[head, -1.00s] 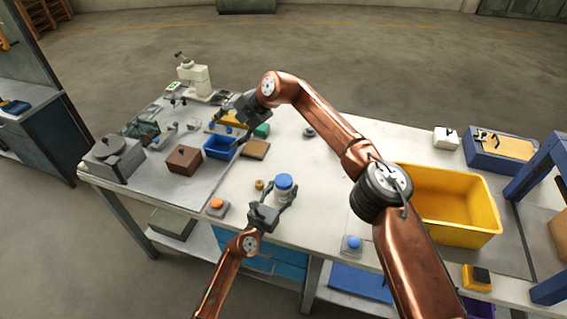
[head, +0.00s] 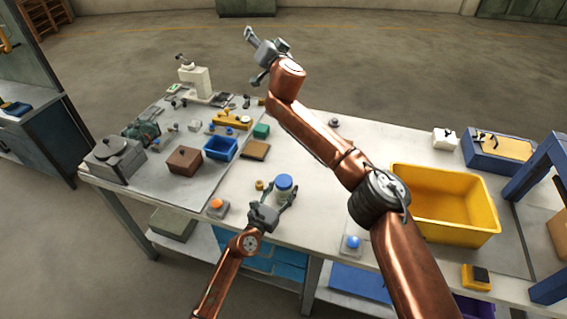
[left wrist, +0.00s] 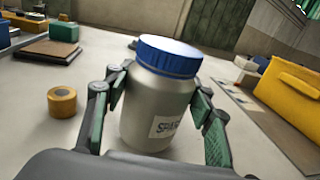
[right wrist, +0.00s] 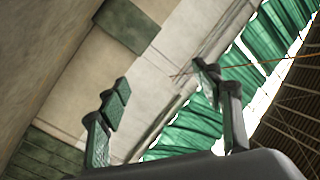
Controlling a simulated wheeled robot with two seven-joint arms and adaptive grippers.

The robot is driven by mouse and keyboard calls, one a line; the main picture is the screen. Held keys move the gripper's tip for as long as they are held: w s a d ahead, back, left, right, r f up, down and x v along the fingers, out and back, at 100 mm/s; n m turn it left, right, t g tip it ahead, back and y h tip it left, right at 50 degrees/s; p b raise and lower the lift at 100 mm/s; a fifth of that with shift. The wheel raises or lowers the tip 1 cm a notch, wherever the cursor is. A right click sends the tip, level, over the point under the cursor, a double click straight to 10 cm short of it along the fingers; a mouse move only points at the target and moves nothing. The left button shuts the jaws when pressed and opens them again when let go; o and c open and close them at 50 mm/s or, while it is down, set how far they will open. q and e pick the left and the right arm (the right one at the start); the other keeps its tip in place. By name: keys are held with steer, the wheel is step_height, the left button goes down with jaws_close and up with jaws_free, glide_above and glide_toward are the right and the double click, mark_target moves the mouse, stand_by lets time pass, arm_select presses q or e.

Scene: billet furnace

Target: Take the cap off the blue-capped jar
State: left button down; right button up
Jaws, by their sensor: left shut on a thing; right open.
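The blue-capped jar (head: 284,188) stands upright on the bench near its front edge. In the left wrist view its grey body (left wrist: 150,110) bears a label, partly legible, and its blue cap (left wrist: 168,57) sits on top. My left gripper (head: 277,202) is shut on the jar's body, with a finger on each side below the cap. My right gripper (head: 262,52) is raised high beyond the bench's back edge, far from the jar. In the right wrist view its fingers (right wrist: 165,105) are apart with nothing between them.
A small orange-yellow roll (left wrist: 62,101) lies left of the jar. An orange button box (head: 216,208) and a blue button box (head: 352,243) sit at the front edge. A blue bin (head: 221,148) and brown box (head: 184,160) stand left; a yellow bin (head: 440,232) stands right.

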arm_select(q)
steer(key=shift+s+r, duration=0.1)
steer(key=shift+r, duration=0.05)
arm_select(e)
steer(key=d+f+m+g+h, duration=0.2)
steer(key=d+f+m+h, duration=0.15)
steer(key=f+m, duration=0.3)
steer(key=m+g+h, duration=0.2)
steer(key=m+g, duration=0.5)
steer(key=g, duration=0.8)
glide_toward(284, 183)
steer(key=shift+w+a, duration=0.1)
steer(key=shift+a, duration=0.05)
steer(key=shift+f, duration=3.95)
steer(key=shift+c, duration=0.3)
